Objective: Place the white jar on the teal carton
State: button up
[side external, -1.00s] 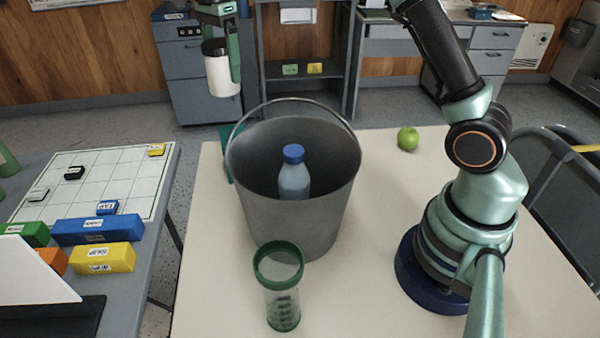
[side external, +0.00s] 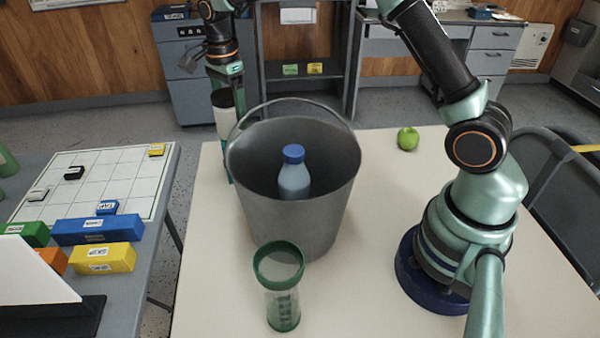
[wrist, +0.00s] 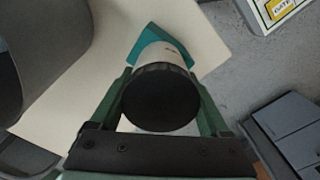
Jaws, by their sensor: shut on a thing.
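The white jar (side external: 224,117) with a black lid is upright in my gripper (side external: 226,104), beyond the bucket's left rim in the side view. In the wrist view the jar's black lid (wrist: 160,98) faces the camera, between the two green fingers of my gripper (wrist: 160,105). The teal carton (wrist: 149,36) shows past the jar's far end in the wrist view, with the jar covering part of it. In the side view the bucket and jar hide most or all of the carton. I cannot tell whether the jar touches it.
A grey metal bucket (side external: 296,215) with a raised handle stands close by, with a blue-capped bottle (side external: 294,180) inside. A green apple (side external: 408,139) lies right on the cream table (side external: 375,195). The table's edge is near the jar.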

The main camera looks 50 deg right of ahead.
jog(key=shift+f, duration=0.1)
jog(key=o, duration=1.6)
jog(key=shift+c, duration=0.2)
